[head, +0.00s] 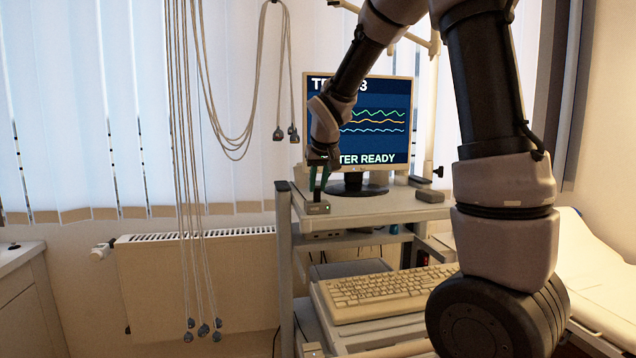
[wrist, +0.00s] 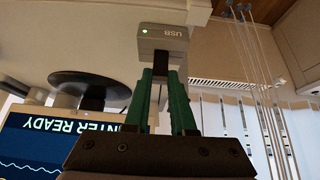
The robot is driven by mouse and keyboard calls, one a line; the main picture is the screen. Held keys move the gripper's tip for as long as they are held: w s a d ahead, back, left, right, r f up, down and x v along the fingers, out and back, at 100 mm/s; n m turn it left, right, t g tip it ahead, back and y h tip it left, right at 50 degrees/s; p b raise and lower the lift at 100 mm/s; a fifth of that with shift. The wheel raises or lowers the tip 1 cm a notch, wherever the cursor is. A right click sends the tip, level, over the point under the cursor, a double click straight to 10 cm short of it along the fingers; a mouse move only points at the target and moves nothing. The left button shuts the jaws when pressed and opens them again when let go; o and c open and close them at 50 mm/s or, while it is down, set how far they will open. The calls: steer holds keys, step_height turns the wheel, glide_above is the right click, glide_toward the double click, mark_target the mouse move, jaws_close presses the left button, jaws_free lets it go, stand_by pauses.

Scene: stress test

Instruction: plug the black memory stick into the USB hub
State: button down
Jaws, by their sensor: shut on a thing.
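The USB hub (head: 317,209) is a small grey box with a green light at the front left corner of the cart's top shelf. I cannot tell whether the stick is seated in a port.
A monitor (head: 385,122) stands on the top shelf (head: 385,207) behind the hub. A dark grey block (head: 430,196) lies at the right of that shelf. A keyboard (head: 385,291) lies on the lower tray. Cables (head: 186,150) hang to the left, before a radiator (head: 190,285).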

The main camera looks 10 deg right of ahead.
steer(key=c, duration=0.7)
jaws_free()
steer(key=v, duration=1)
steer(key=shift+s+r, duration=0.2)
steer(key=shift+r, duration=0.1)
steer(key=s+d+m, duration=0.1)
steer(key=s+d, duration=0.1)
steer(key=s, duration=0.5)
steer(key=s+d+m+y, duration=0.1)
steer(key=s+d, duration=0.1)
steer(key=s, duration=0.6)
steer(key=s+d+m+y, duration=0.1)
steer(key=s+d+m, duration=0.1)
steer(key=s, duration=0.5)
steer(key=shift+s+t, duration=0.3)
steer(key=shift+s, duration=0.1)
